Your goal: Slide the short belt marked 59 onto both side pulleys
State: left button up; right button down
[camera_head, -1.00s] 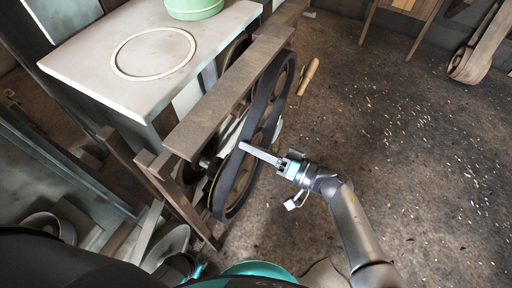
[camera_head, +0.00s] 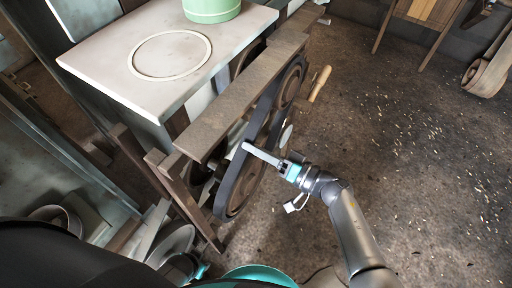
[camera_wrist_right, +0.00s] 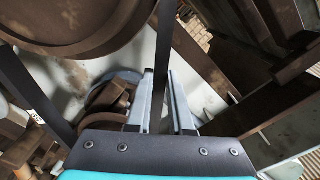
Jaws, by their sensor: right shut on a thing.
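The short belt (camera_head: 266,108) is a black band that runs along both brown side pulleys, the far one (camera_head: 289,85) and the near one (camera_head: 240,196), on the right flank of the wooden frame. Whether it sits in their grooves cannot be told. My right gripper (camera_head: 246,147) is shut on the belt's strand between the pulleys. In the right wrist view the strand (camera_wrist_right: 162,60) passes between the fingers, beside a large round brown pulley (camera_wrist_right: 70,25). Another black strand (camera_wrist_right: 25,85) at the left carries a small, partly readable white marking. My left gripper is not seen clearly.
A wooden beam (camera_head: 225,105) runs above the pulleys. A pale table (camera_head: 110,70) with a cream ring (camera_head: 170,72) and a green container (camera_head: 211,10) stands at upper left. A wooden handle (camera_head: 319,84) sticks out beside the far pulley.

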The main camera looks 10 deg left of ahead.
jog(key=shift+a+f, duration=0.1)
jog(key=shift+f, duration=0.2)
dwell(0.4)
jog(key=c, duration=0.7)
grip_release()
jog(key=shift+c, duration=0.2)
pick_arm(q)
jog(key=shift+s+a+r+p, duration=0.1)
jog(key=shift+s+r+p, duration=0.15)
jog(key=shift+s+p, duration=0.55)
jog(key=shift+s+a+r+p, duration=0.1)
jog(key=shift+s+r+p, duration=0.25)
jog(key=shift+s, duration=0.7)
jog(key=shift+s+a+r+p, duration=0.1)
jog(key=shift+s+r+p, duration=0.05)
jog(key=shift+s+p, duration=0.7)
pick_arm(e)
jog(key=v, duration=1.7)
jog(key=shift+d, duration=0.25)
jog(key=shift+s+r, duration=0.1)
